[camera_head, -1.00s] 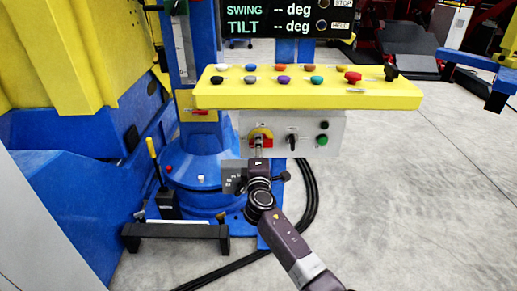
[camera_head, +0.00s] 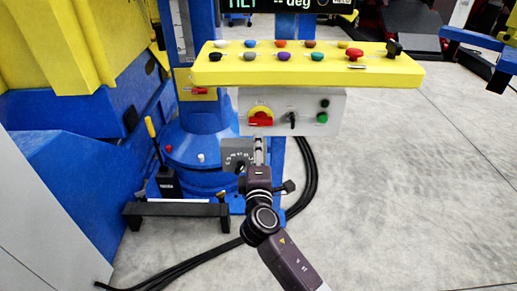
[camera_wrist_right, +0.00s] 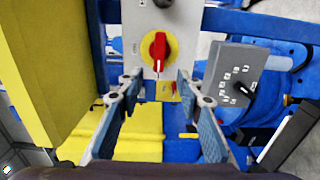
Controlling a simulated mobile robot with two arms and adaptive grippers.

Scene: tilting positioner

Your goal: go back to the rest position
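My right gripper (camera_head: 259,150) is just below the grey switch box (camera_head: 312,100), with the arm coming up from the bottom. In the right wrist view my right gripper (camera_wrist_right: 158,88) is open, its two fingers apart with nothing between them. A red rotary switch on a yellow disc (camera_head: 261,117) is on the box front, clear of the fingers. The red switch also shows beyond the fingertips in the right wrist view (camera_wrist_right: 157,52). My left gripper is not in view.
A yellow panel (camera_head: 300,70) with several coloured buttons stands above the box. A grey dial box (camera_head: 236,153) is close beside my right gripper, to its left. A blue column (camera_head: 200,110) and a black cable (camera_head: 309,175) are nearby. The floor (camera_head: 420,200) at right is open.

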